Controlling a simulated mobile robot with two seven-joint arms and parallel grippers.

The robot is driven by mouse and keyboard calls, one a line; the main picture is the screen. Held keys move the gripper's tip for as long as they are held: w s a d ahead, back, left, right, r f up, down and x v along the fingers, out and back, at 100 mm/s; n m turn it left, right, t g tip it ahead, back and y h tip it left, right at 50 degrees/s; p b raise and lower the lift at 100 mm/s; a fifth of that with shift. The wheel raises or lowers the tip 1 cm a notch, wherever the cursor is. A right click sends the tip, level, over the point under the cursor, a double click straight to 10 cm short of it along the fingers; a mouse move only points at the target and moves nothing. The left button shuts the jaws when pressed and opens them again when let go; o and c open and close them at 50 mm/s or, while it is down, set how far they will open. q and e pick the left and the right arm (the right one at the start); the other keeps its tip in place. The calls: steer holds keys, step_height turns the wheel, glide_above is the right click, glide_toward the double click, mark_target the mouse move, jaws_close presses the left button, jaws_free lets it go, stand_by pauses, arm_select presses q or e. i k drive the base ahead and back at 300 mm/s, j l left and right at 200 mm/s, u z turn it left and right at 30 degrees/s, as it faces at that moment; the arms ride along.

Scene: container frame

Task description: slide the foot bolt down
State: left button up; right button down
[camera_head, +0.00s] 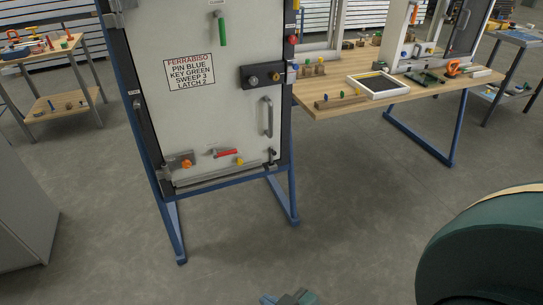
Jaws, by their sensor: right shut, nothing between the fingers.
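A pale door panel (150,108) stands upright in a dark frame on blue legs. Near its bottom right corner is a small dark upright bolt (272,154), which looks like the foot bolt. It is too small to tell how far it is slid. My right gripper (290,298) shows only in part at the bottom edge, in front of the door and well apart from it. It is shut and empty. My left gripper is not in view.
The door also carries an orange knob (187,163), a red handle (225,153), a grey pull handle (267,117) and a dark lock plate (262,77). A wooden workbench (320,93) stands right. Floor before the door is clear.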

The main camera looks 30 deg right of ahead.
mark_target(273, 154)
steer(key=i+l+z, duration=0.15)
steer(key=i, duration=0.3)
steer(key=i+l+z, duration=0.2)
steer(key=i, duration=0.25)
steer(key=i+j, duration=0.1)
steer(key=i, duration=0.75)
